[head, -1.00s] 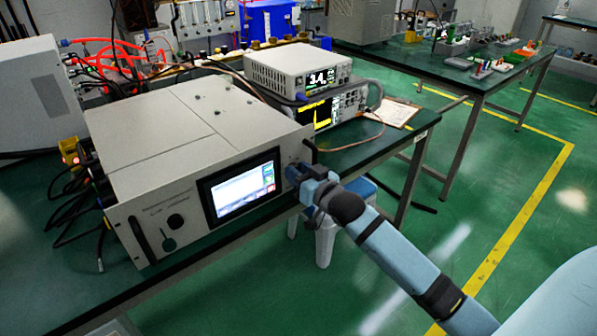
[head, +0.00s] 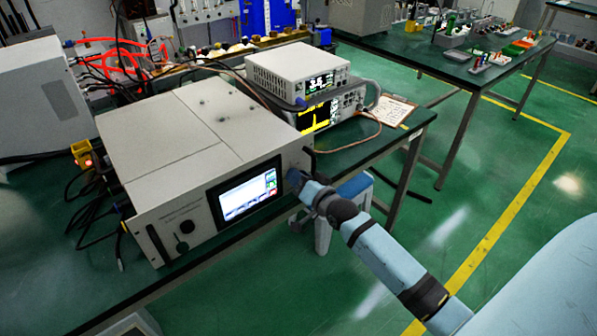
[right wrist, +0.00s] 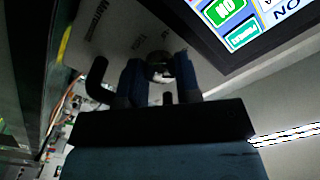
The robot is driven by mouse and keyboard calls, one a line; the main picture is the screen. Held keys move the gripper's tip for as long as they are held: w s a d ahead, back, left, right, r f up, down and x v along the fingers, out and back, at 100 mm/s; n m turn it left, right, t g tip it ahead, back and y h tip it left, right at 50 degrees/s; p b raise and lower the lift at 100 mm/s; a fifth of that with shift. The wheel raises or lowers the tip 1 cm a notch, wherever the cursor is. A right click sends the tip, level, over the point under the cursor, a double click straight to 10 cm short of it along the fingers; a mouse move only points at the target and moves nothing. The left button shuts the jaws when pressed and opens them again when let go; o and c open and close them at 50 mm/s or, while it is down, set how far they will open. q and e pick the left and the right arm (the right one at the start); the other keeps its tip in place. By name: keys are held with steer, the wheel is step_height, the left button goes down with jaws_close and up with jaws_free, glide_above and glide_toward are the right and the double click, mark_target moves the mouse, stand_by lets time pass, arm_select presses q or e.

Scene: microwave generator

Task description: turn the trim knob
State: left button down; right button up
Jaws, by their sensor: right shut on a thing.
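The microwave generator (head: 165,228) is a large grey box on the green bench, with a lit screen (head: 245,196) on its front panel. My right gripper (head: 294,179) is at the panel's right end, beside the screen, and hides the knob there in the head view. In the right wrist view, the round dark trim knob (right wrist: 160,68) sits between the two fingers of my right gripper (right wrist: 159,74), which is shut on it. The knob's marking is too dark to read. My left gripper is not in view.
A black handle (right wrist: 97,80) stands out from the panel close beside the fingers. A bench meter (head: 300,75) sits on another instrument with a yellow trace (head: 316,117) behind the generator. A stool (head: 345,200) stands below my right arm. Cables hang at the generator's left.

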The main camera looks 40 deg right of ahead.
stand_by(0.3)
steer(key=o, duration=0.6)
steer(key=shift+o, duration=0.2)
steer(key=s+d, duration=0.1)
steer(key=s, duration=1.2)
steer(key=shift+s+p, duration=0.4)
